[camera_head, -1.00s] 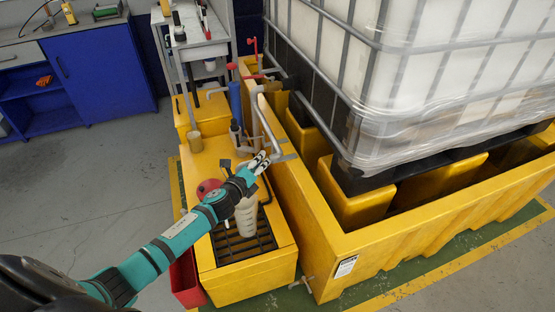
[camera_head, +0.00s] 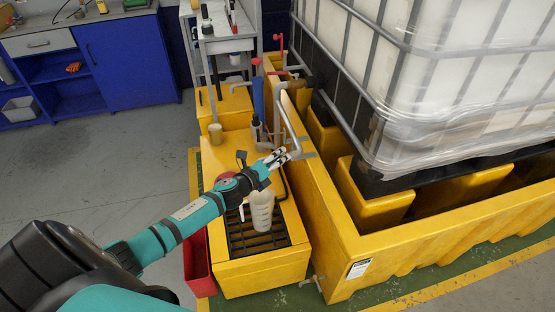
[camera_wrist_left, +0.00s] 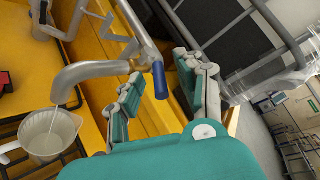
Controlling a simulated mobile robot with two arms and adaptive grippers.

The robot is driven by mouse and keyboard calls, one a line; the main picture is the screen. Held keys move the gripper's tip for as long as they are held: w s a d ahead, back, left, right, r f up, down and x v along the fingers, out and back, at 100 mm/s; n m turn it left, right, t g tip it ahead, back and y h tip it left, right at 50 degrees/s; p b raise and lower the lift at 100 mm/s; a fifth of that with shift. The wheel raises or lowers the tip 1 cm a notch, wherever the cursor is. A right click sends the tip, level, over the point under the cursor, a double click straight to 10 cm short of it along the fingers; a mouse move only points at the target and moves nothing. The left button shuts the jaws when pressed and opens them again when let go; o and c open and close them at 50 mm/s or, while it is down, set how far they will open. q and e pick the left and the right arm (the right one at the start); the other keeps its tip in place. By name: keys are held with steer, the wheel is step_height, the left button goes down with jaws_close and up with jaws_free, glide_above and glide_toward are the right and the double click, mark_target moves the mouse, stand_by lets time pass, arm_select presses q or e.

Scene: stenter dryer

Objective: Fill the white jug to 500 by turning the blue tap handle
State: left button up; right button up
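The white jug (camera_head: 262,212) stands upright on the dark grate (camera_head: 240,242) of the yellow stand, partly behind my left arm. In the left wrist view the jug (camera_wrist_left: 48,134) is below the grey spout (camera_wrist_left: 75,75). A thin pale streak shows between spout and jug; I cannot tell the fill level. The blue tap handle (camera_wrist_left: 160,80) points between the fingers of my left gripper (camera_wrist_left: 160,95). The fingers are apart, with visible gaps beside the handle. In the head view the left gripper (camera_head: 277,157) is by the pipe and hides the handle. My right gripper is not in view.
A yellow containment tray (camera_head: 345,245) holding a caged white tank (camera_head: 470,75) borders the right. A grey pipe (camera_head: 289,115) rises behind the gripper. A red bin (camera_head: 198,265) is at the stand's left. Open floor lies further left.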

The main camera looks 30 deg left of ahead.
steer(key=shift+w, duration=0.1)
arm_select(q)
steer(key=shift+s, duration=0.2)
steer(key=v, duration=1.1)
steer(key=shift+s+r, duration=0.2)
steer(key=shift+s, duration=0.1)
stand_by(2.0)
